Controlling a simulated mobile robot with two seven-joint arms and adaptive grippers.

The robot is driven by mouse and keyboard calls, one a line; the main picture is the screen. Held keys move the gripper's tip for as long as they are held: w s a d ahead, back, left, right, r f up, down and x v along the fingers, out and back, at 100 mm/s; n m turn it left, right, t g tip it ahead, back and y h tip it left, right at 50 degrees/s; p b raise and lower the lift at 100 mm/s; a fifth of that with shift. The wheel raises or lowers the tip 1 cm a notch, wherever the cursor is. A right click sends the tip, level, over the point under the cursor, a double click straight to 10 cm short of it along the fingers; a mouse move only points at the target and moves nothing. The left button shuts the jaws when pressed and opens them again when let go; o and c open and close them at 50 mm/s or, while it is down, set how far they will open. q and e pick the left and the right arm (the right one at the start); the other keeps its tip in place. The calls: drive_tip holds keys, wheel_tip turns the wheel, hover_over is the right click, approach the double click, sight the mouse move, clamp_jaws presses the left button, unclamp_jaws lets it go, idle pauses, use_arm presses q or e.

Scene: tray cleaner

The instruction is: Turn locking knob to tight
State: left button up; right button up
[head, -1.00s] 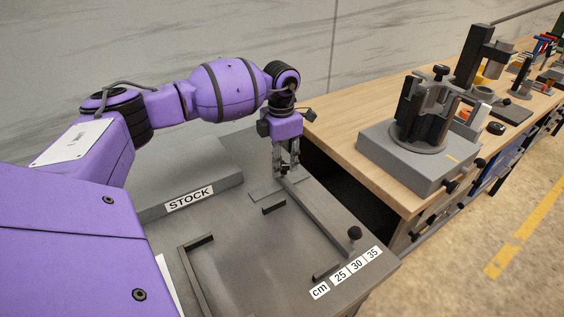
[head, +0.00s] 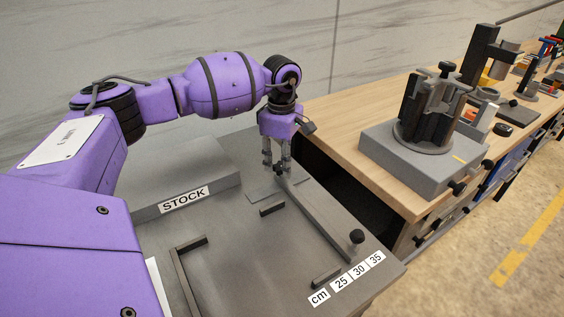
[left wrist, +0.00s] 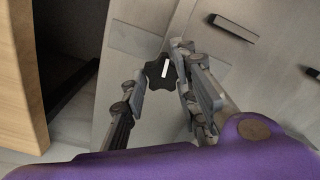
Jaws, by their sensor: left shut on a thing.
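The locking knob (left wrist: 154,76) is a black lobed knob with a white pointer line on top. It stands on the grey plate near the end of a long rail (head: 318,218). My left gripper (left wrist: 158,70) comes down over the knob with one finger on each side and is shut on it. In the head view the left gripper (head: 277,168) is at the far end of the rail, and its fingers mostly hide the knob. My right gripper is in neither view.
A STOCK block (head: 150,185) lies left of the gripper. A wooden bench (head: 340,135) with a grey fixture (head: 420,158) stands right, past a dark gap.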

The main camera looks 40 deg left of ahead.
use_arm(q)
drive_tip(key=shift+w+r+m, duration=0.1)
drive_tip(key=shift+m, duration=0.9)
drive_tip(key=o, duration=1.1)
drive_tip(key=shift+c, duration=0.2)
wheel_tip(320, 180, up, 12)
